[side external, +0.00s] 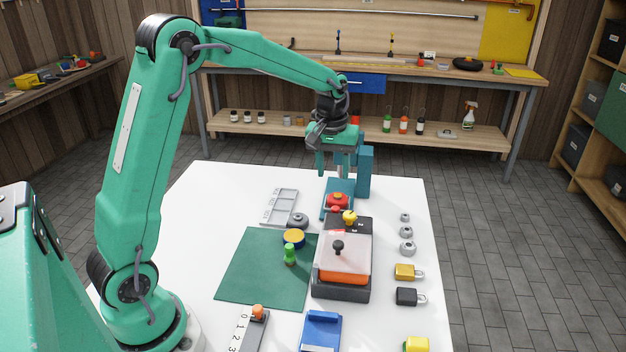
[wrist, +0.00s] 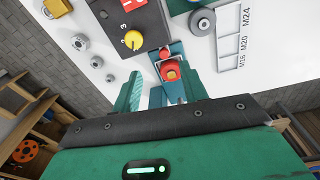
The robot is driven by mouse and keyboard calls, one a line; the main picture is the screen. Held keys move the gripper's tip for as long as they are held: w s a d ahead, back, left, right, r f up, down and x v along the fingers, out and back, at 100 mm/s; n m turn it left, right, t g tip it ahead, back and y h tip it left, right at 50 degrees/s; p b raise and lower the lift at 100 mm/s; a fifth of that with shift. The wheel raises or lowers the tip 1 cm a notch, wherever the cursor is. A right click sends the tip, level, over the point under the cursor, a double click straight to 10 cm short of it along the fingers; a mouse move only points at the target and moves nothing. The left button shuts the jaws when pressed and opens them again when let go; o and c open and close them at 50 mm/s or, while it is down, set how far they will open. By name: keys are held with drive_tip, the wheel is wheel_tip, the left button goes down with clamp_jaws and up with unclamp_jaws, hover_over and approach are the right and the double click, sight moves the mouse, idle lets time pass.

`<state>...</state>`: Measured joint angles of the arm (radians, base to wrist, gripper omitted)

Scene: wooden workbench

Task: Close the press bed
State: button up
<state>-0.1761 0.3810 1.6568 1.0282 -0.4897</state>
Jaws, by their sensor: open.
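My gripper (side external: 337,168) is open and empty, pointing down above the far part of the bed. In the wrist view its fingers (wrist: 163,85) straddle the press area. Whether they touch the press cannot be told.
A grey and orange box with a clear lid and a yellow knob (side external: 349,217) stands close in front of the bed. A grey sorting tray (side external: 280,207) and a dark disc (side external: 297,220) lie left. Several nuts and padlocks (side external: 405,272) line the right side. The table's far left is clear.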

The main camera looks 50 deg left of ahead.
drive_tip(key=n, duration=0.1)
hover_over(335, 208)
drive_tip(key=shift+g, duration=0.4)
wheel_tip(335, 208, down, 6)
drive_tip(key=shift+w+r, duration=0.1)
drive_tip(key=shift+r, duration=0.15)
drive_tip(key=shift+f, duration=3.9)
clamp_jaws()
